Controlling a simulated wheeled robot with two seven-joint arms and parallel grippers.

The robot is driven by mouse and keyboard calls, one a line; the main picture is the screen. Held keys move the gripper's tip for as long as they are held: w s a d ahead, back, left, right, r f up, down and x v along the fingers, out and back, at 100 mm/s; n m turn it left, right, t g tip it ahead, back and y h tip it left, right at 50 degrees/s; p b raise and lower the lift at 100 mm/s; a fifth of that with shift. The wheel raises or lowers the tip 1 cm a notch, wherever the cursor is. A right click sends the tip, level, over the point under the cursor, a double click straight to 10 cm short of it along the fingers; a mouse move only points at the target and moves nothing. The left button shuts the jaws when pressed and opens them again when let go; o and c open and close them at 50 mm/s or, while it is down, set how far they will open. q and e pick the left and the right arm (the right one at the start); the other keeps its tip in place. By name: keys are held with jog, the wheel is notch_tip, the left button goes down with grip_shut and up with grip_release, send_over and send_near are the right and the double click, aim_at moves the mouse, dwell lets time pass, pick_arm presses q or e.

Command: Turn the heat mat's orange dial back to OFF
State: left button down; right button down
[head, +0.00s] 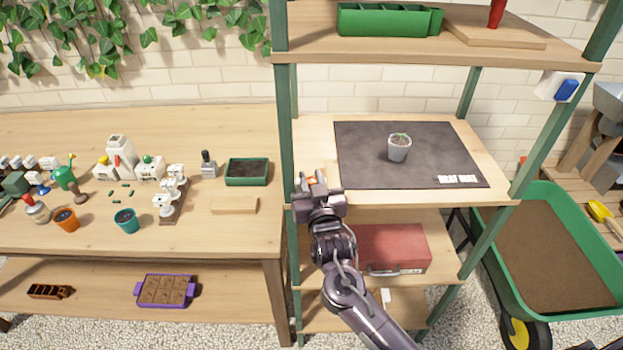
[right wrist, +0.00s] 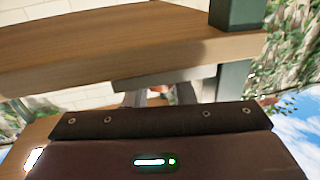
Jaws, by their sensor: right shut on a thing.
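The black heat mat (head: 365,172) lies on the middle shelf of the green-posted rack. Its white label sits near the front right corner. A small orange part, which looks like the dial (head: 311,180), shows at the shelf's front left edge between my right gripper's fingers. My right gripper (head: 312,184) is shut on it. In the right wrist view a bit of orange (right wrist: 157,90) shows between the fingertips, mostly hidden by the gripper body. The dial's setting cannot be read. My left gripper is not in view.
A grey pot with a seedling (head: 399,149) stands on the mat. A rack post stands just left of my gripper. A red case (head: 394,248) lies on the shelf below. The bench at left holds a green tray (head: 247,172) and pots. A green wheelbarrow (head: 471,200) stands at right.

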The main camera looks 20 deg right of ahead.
jog(key=shift+m+g+h, duration=0.7)
jog(key=shift+m+h, duration=0.9)
jog(key=shift+h, duration=1.2)
jog(key=shift+r, duration=0.1)
jog(key=c, duration=1.5)
grip_release()
jog(key=shift+c, duration=0.2)
